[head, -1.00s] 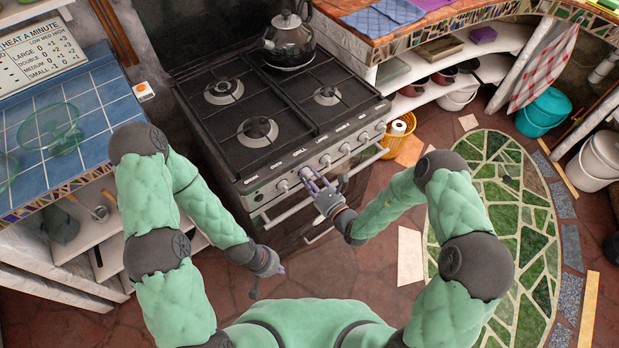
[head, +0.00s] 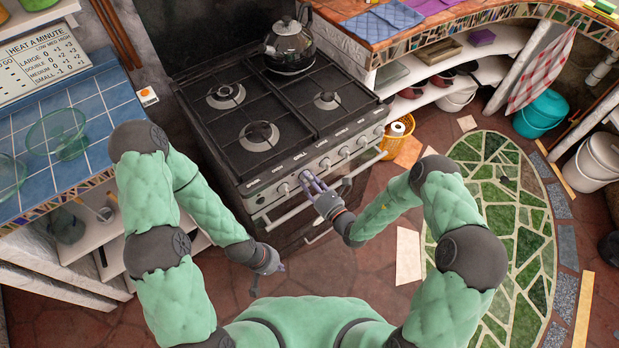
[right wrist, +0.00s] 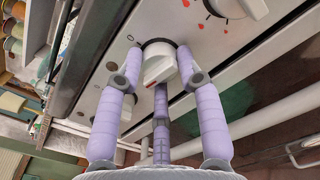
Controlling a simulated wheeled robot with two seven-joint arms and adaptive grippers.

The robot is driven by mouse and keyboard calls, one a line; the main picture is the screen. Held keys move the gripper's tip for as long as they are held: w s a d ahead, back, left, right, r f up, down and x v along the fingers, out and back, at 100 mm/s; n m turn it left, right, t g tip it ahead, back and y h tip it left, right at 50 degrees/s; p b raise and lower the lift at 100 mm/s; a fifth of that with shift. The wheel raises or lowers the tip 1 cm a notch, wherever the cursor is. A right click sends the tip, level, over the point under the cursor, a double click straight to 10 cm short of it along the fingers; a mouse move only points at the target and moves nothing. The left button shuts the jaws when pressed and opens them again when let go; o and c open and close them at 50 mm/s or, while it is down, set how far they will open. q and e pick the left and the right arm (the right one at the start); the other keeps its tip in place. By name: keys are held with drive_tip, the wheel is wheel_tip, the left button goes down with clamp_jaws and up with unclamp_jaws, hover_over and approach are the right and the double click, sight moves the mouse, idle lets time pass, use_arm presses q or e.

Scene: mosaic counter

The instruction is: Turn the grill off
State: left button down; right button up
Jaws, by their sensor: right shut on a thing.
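The stove (head: 290,125) has a black hob and a light front panel with a row of knobs. My right gripper (head: 309,181) is at the left part of this panel. In the right wrist view, my right gripper (right wrist: 159,62) has its purple fingers around a white knob (right wrist: 158,70) and is shut on it.
A second knob (right wrist: 238,5) with red marks sits beside the held one. A kettle (head: 289,47) stands on the back right of the hob. An oven rail runs below the knobs. The blue-tiled counter (head: 95,105) is at left; a yellow basket (head: 392,143) is right of the stove.

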drive_tip(key=m+p, duration=0.5)
drive_tip(key=m, duration=0.3)
drive_tip(key=shift+s, duration=0.15)
drive_tip(key=m+p, duration=0.1)
drive_tip(key=m, duration=0.3)
drive_tip(key=shift+f+m+p, duration=0.1)
drive_tip(key=shift+m+p, duration=0.3)
drive_tip(key=shift+a+m+p, duration=0.1)
drive_tip(key=shift+m+p, duration=0.4)
drive_tip(key=shift+m, duration=1.1)
drive_tip(key=shift+s, duration=0.1)
drive_tip(key=o, duration=1.1)
